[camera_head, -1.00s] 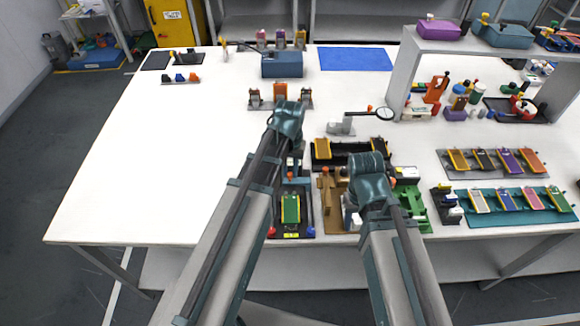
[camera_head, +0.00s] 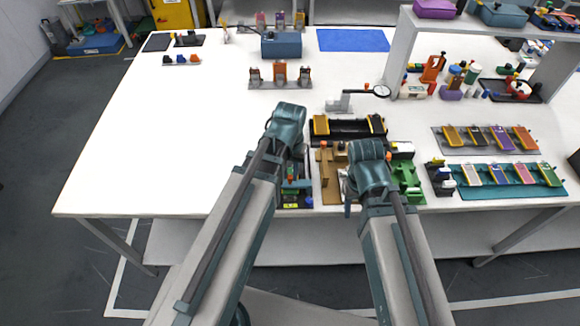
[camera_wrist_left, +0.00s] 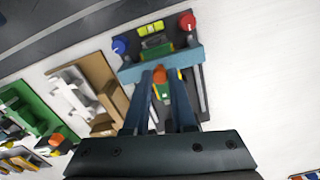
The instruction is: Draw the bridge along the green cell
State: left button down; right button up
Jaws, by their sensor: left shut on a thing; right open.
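The left wrist view shows a teal bridge (camera_wrist_left: 182,60) lying across a dark fixture board (camera_wrist_left: 128,75). My left gripper (camera_wrist_left: 161,85) is shut on the orange knob (camera_wrist_left: 160,74) of the bridge.
A brown fixture (camera_head: 328,175) and a green fixture (camera_head: 408,178) stand to the right. A black tray with yellow pieces (camera_head: 348,130) lies behind them. The table's front edge is close by the fixtures. The table's left side (camera_head: 150,140) is clear.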

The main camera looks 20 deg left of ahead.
pick_arm(q)
jog(key=c, duration=0.7)
grip_release()
jog(key=shift+c, duration=0.2)
jog(key=shift+r, duration=0.1)
notch_tip(320, 180, up, 14)
jog(key=p, duration=1.3)
jog(key=shift+f+p, duration=0.2)
jog(key=shift+p, duration=0.2)
jog(key=s+d+f+m+y+b, duration=0.1)
jog(key=s+d+f+m+b, duration=0.3)
jog(key=s+d, duration=0.3)
jog(key=shift+d+f+b, duration=0.55)
jog(key=shift+f+b, duration=0.05)
jog(key=shift+b, duration=0.05)
